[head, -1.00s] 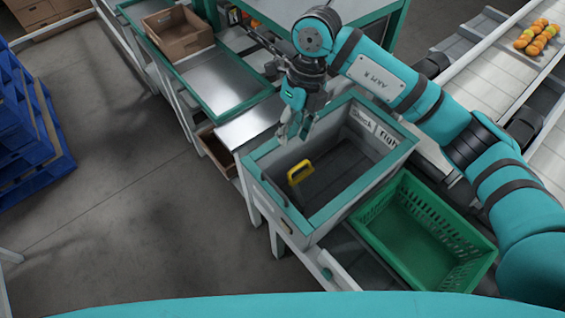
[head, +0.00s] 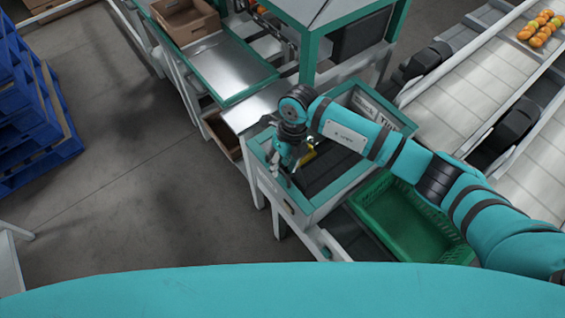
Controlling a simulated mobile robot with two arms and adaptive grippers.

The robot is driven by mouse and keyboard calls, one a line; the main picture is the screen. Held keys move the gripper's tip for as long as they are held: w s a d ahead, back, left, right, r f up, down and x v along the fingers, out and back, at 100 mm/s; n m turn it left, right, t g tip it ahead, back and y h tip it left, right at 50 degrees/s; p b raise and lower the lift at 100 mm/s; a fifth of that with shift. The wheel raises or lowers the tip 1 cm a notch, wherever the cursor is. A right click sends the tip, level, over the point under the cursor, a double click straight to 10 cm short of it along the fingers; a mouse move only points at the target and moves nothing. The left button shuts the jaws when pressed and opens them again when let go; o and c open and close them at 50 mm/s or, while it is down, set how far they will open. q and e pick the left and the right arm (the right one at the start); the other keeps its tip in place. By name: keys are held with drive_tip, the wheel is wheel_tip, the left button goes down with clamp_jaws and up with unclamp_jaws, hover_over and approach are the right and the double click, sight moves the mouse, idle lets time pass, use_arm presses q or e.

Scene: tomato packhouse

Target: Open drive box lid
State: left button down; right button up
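The drive box is a grey box with a teal rim (head: 345,186) in the middle of the head view. Inside it lies a dark, flat lid (head: 325,172), which looks closed. A yellow handle (head: 309,156) stands on the lid, partly hidden by my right arm. My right gripper (head: 287,163) points down over the left part of the box, just left of the handle in the picture. Its fingers are small and partly covered, so I cannot tell whether they are apart or touch the handle. My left gripper is not in view.
A green crate (head: 462,252) stands right of the box. A metal-topped bench (head: 232,70) carries a brown carton (head: 185,22) behind it. Blue pallets (head: 35,135) stand at far left. Orange tomatoes (head: 538,30) lie on the conveyor at upper right. The floor at left is clear.

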drive_tip(key=c, duration=0.6)
clamp_jaws()
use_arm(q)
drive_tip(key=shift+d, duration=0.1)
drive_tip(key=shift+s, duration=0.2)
use_arm(e)
drive_tip(key=shift+r, duration=0.1)
